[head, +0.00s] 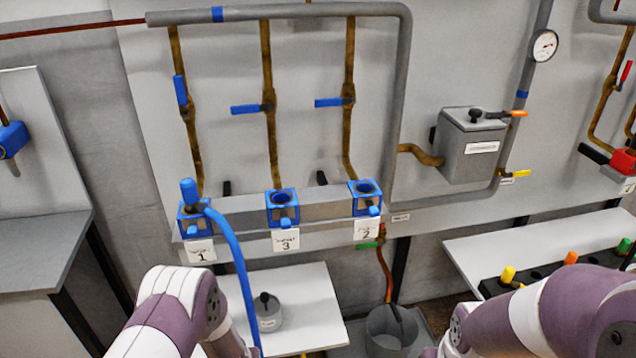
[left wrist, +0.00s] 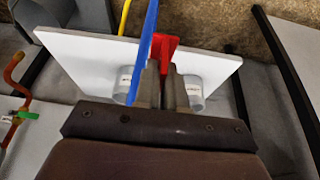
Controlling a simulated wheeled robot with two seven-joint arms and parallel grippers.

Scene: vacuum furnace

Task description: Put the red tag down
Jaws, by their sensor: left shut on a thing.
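The red tag (left wrist: 165,46) shows in the left wrist view at the tips of my left gripper (left wrist: 167,75), which is shut on it. The tag is above a white shelf (left wrist: 80,48); I cannot tell whether it touches the shelf. Part of the tag is hidden by the fingers. In the head view my left arm comes in at the bottom left, but its gripper and the tag do not show. My right arm is at the bottom right and its gripper is not in view.
A blue hose (head: 240,265) hangs from port 1 and crosses close beside my left fingers. A grey lidded pot (head: 267,315) stands on the white shelf (head: 312,300). A bucket (head: 390,330) stands right of the shelf. Pale cylinders (left wrist: 193,90) flank the fingers.

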